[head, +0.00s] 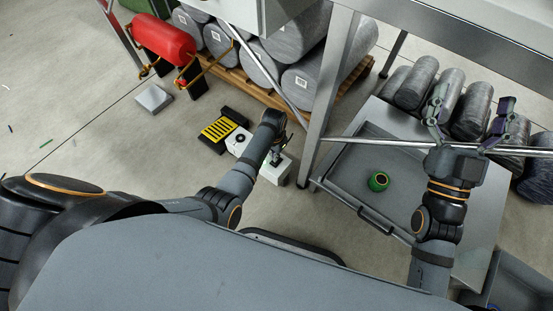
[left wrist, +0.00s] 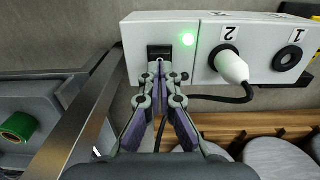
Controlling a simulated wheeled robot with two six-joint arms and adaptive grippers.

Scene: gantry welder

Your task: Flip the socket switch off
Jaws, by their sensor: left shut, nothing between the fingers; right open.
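The white socket box (left wrist: 205,75) fills the top of the left wrist view, with a lit green lamp (left wrist: 187,39) and a dark switch (left wrist: 160,52) at its left end. A white plug (left wrist: 232,67) with a black cable sits in socket 2, and socket 1 (left wrist: 288,58) is empty. My left gripper (left wrist: 160,68) is shut and empty, its tips at the lower edge of the switch; I cannot tell if they touch. In the head view, the socket box (head: 238,140) lies partly under my left gripper (head: 276,160). My right gripper (head: 468,121) is open over the grey cart, far from the box.
A black and yellow striped block (head: 218,129) lies beside the box. A table leg (head: 325,100) stands just right of it. Wrapped rolls (head: 305,80) lie on a pallet behind. The grey cart (head: 350,165) holds a green roll (head: 378,181).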

